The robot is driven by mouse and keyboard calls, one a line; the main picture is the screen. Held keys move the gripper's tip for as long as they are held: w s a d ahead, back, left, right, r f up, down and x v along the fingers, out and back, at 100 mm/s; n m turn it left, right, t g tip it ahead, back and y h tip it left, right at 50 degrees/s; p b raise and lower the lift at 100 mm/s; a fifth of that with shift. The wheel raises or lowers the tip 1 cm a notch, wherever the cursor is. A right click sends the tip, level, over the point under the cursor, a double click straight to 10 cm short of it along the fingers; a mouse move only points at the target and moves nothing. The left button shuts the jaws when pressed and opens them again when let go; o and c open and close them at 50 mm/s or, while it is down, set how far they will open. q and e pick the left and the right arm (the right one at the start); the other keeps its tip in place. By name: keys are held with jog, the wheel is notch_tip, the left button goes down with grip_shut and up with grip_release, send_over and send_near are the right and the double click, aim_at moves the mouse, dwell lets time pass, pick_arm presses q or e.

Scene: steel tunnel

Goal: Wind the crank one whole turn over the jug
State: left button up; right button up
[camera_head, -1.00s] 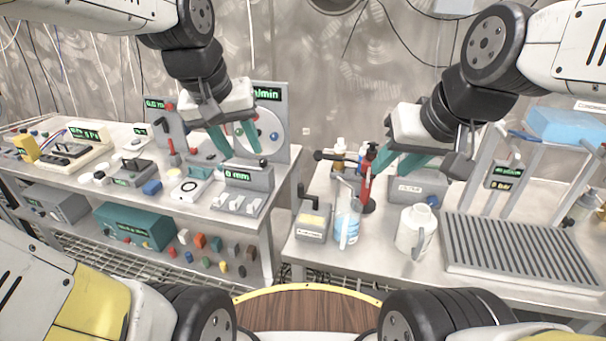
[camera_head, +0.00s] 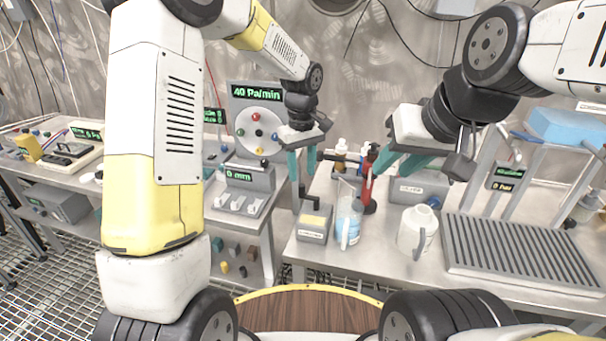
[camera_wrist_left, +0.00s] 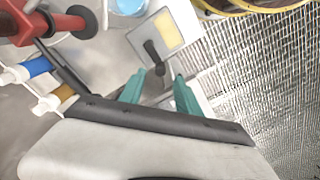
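A grey box (camera_head: 313,225) with a yellow label stands at the right bench's left front corner. Its black crank handle (camera_head: 302,190) rises at the back left. My left gripper (camera_head: 301,168) is open, fingers pointing down, just above the handle. In the left wrist view, the handle (camera_wrist_left: 154,55) shows ahead between the open fingertips (camera_wrist_left: 158,82), with no clear contact. A clear jug (camera_head: 348,226) with blue liquid stands right of the box, and a white jug (camera_head: 417,232) stands further right. My right gripper (camera_head: 387,170) looks open beside a red upright cylinder (camera_head: 367,182); contact is unclear.
Bottles (camera_head: 340,150) stand behind the jugs. A ribbed grey rack (camera_head: 520,250) fills the right of the bench. A dial panel (camera_head: 257,92) and a small readout box (camera_head: 248,178) stand on the left bench. A narrow gap separates the benches.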

aim_at(302, 185)
pick_arm(q)
notch_tip(302, 185, down, 6)
jog(key=shift+r, duration=0.15)
grip_shut()
